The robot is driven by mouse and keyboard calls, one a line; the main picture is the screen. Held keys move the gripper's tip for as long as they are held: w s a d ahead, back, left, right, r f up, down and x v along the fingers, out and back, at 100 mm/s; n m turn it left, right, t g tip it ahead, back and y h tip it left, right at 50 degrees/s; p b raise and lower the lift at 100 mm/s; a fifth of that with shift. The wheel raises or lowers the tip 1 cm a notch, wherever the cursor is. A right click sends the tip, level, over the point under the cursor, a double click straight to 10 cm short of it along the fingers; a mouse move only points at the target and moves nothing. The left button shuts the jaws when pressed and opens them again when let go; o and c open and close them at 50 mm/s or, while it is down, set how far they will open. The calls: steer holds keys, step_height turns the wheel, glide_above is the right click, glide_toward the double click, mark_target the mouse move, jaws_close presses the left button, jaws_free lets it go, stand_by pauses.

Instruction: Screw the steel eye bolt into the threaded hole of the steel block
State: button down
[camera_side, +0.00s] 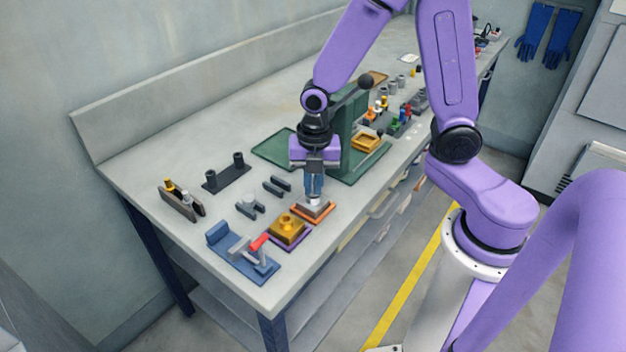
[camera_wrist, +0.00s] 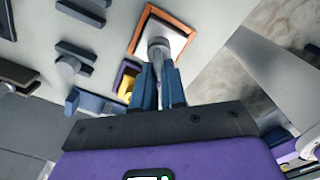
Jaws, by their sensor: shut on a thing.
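The steel block (camera_side: 311,208) sits on an orange base near the front of the bench; in the wrist view the block (camera_wrist: 178,42) lies inside the orange border. My gripper (camera_side: 314,194) points down directly over the block, its fingers shut on the steel eye bolt (camera_wrist: 158,50). In the wrist view my gripper (camera_wrist: 159,72) holds the bolt over the block's middle. The bolt's lower end and the threaded hole are hidden, so I cannot tell whether the threads are engaged.
A brass block (camera_side: 287,227) on a purple base stands close by at the front left. A blue toggle clamp (camera_side: 240,256) with a red handle is near the bench corner. A green press (camera_side: 347,130) rises just behind my gripper. Dark grey fixtures (camera_side: 226,174) stand to the left.

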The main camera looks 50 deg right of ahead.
steer(key=m, duration=0.4)
steer(key=shift+w+m, duration=0.25)
steer(key=shift+m, duration=0.05)
steer(key=m, duration=0.4)
steer(key=shift+w+a+m, duration=0.1)
steer(key=shift+w+m, duration=0.1)
steer(key=shift+m, duration=0.1)
steer(key=m, duration=0.4)
steer(key=shift+w, duration=0.15)
steer(key=m, duration=0.5)
steer(key=shift+w+d+h, duration=0.2)
steer(key=shift+h, duration=0.1)
steer(key=m, duration=0.4)
steer(key=shift+d+m, duration=0.25)
steer(key=shift+m, duration=0.15)
steer(key=m, duration=0.4)
steer(key=shift+w+d+f+m, duration=0.1)
steer(key=shift+d+m, duration=0.1)
steer(key=shift+m, duration=0.1)
